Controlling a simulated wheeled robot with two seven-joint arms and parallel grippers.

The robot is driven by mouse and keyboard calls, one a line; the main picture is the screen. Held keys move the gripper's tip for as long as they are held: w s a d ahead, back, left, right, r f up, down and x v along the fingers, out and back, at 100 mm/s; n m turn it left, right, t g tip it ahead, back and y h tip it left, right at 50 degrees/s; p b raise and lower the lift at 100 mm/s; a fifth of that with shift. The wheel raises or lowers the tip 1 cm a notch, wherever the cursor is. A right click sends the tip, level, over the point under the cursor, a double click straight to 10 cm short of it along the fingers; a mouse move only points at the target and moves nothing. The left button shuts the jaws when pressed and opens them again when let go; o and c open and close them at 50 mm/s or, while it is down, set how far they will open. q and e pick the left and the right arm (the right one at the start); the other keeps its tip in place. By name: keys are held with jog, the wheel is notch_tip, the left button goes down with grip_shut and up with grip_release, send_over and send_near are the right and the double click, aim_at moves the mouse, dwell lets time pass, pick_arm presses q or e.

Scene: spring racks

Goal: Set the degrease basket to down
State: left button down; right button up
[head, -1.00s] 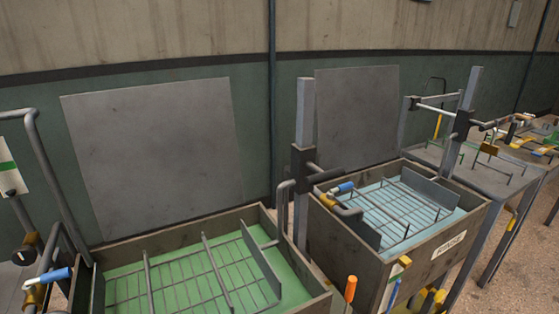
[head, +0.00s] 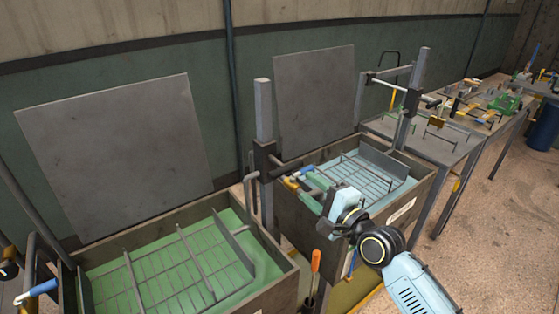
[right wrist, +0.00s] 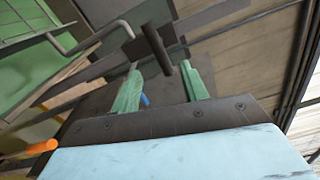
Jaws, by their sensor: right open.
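The wire basket (head: 185,262) sits in the tank of green liquid on the left (head: 285,285), its side plates and cross bars standing above the surface. I take it as the degrease basket; no label shows on this tank. A grey post (head: 263,112) rises at its back right corner and carries a dark slider block (head: 265,160) with a dark bar handle. My right gripper (right wrist: 160,66) is open, its green fingers either side of the dark bar's end (right wrist: 155,45) in the right wrist view; contact is unclear. My left gripper is not in view.
A second tank (head: 425,195) with blue liquid and its own basket stands to the right. A blue-handled valve (head: 300,172) is close to my right gripper. An orange-handled tool (head: 315,262) stands between the tanks. Worktables with several tools (head: 430,140) lie beyond.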

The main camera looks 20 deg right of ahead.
aim_at(286, 170)
jog(key=x, duration=1.3)
jog(key=shift+f, duration=0.15)
grip_shut()
